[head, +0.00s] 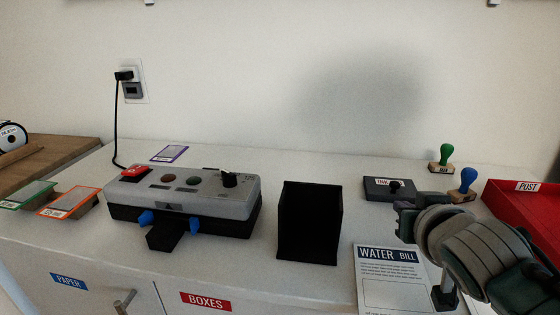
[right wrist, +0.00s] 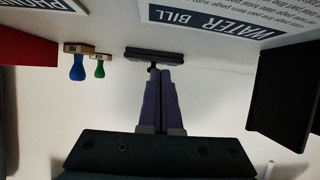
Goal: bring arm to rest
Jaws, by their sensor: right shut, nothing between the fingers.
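My right gripper (head: 402,210) is at the right of the head view, above the white counter beside the water bill sheet (head: 385,280). In the right wrist view its two fingers (right wrist: 160,78) are together, with nothing between them. Past the fingertips lies the dark ink pad with a small knob (right wrist: 155,54), which also shows in the head view (head: 377,188); the gap between them is hard to judge. My right arm covers part of the sheet and counter. My left gripper is out of view.
A grey device (head: 190,190) with a red switch and blue clips stands at left centre. A black open box (head: 310,225) is in the middle. Green (head: 446,155) and blue (head: 467,180) stamps and a red POST tray (head: 522,205) are at right. Counter (head: 280,172) behind the box is clear.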

